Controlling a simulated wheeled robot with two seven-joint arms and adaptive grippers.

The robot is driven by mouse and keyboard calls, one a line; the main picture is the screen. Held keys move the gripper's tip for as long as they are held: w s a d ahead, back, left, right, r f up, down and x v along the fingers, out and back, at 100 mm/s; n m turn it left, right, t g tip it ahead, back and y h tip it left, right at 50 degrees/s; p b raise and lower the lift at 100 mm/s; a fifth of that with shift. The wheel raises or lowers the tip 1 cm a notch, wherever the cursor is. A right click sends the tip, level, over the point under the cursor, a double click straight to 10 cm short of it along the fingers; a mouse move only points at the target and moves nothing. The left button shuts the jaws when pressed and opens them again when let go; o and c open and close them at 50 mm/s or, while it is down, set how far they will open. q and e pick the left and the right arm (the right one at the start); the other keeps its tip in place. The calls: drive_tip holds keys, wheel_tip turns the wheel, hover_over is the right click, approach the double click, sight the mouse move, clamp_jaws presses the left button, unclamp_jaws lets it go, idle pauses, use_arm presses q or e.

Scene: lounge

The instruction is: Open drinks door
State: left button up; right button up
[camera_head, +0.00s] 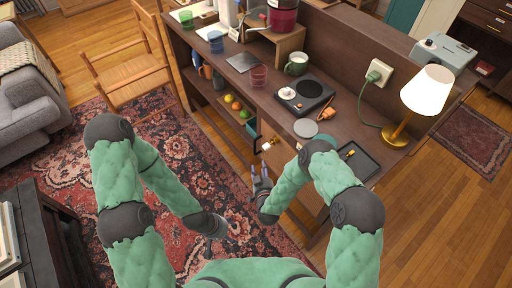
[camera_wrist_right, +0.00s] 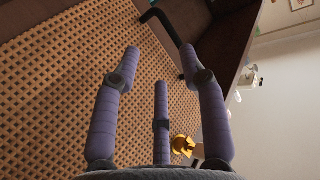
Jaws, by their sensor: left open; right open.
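A lattice-patterned panel (camera_wrist_right: 65,75), apparently the drinks door, fills much of the right wrist view. A dark bent bar handle (camera_wrist_right: 172,38) stands out at its top edge, just beyond my fingertips. My left gripper (camera_head: 232,221) is open, low over the rug, away from the sideboard.
The sideboard top holds a black turntable-like device (camera_head: 304,96), a green mug (camera_head: 296,63), a lamp (camera_head: 427,92) and a dark tray (camera_head: 350,158). Fruit (camera_head: 236,105) lies in an open shelf. A wooden chair (camera_head: 125,65) stands left. The patterned rug (camera_head: 165,140) is clear nearby.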

drive_tip(key=w+r+t+b, duration=0.1)
drive_tip(key=w, duration=0.2)
drive_tip(key=w+a+r+t+b, duration=0.1)
drive_tip(key=w, duration=0.3)
drive_tip(key=w+t+b, duration=0.1)
drive_tip(key=w+b, duration=0.1)
drive_tip(key=w, duration=0.2)
drive_tip(key=shift+a+r+h, duration=0.35)
drive_tip(key=shift+r+h, duration=0.05)
